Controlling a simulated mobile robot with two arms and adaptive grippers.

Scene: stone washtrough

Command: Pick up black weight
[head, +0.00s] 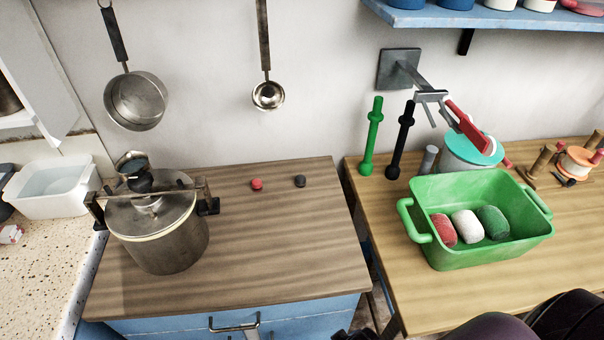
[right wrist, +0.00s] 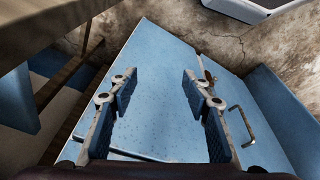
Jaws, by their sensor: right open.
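A small black round piece (head: 300,181), which looks like the black weight, lies on the dark wooden countertop (head: 270,240) near its back edge. A similar small red piece (head: 256,184) lies just left of it. My right gripper (right wrist: 158,82) is open, with nothing between its fingers, in the right wrist view. It faces a blue cabinet surface (right wrist: 165,55), and the black piece does not show in that view. My left gripper is in neither view.
A metal pot (head: 160,235) with a clamped lid stands left on the countertop. A green basin (head: 480,255) holding red, white and green lumps stands on the right table. The countertop's middle is clear.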

